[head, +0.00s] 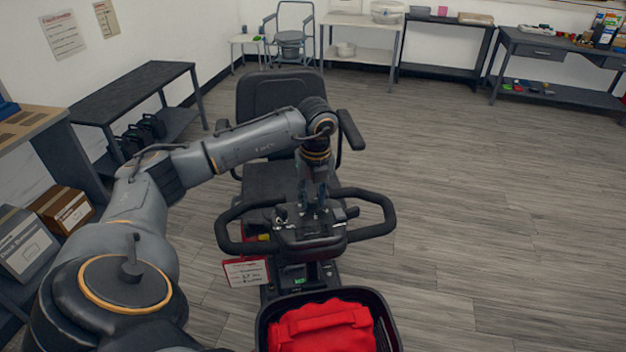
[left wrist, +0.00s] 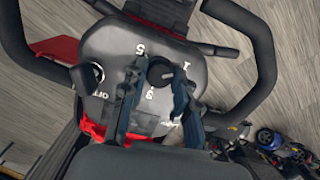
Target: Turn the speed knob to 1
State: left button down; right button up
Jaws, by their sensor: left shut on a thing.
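The scooter's control panel (head: 312,238) lies between the looped black handlebars. My left gripper (head: 315,208) reaches down onto it from above. In the left wrist view, the dark round speed knob (left wrist: 160,72) sits between the fingertips of my left gripper (left wrist: 157,74), which is shut on it. White marks 5, 3 and 1 stand around the knob, with 1 at the right and 5 at the upper left. The knob's pointer is not clear enough to read. In the head view the fingers hide the knob. My right gripper is in neither view.
A key switch (left wrist: 90,75) marked OFF sits left of the knob. Handlebar loops (head: 372,215) flank the panel. A basket (head: 390,332) with a red bag (head: 322,328) is at the front, and the seat (head: 270,180) is behind. The floor at right is clear.

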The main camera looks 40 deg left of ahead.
aim_at(315, 203)
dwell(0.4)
pick_arm(q)
jog(key=c, duration=1)
grip_release()
notch_tip(315, 203, up, 12)
jog(key=shift+s+d, duration=0.2)
jog(key=shift+d, duration=0.25)
jog(key=shift+f, duration=0.1)
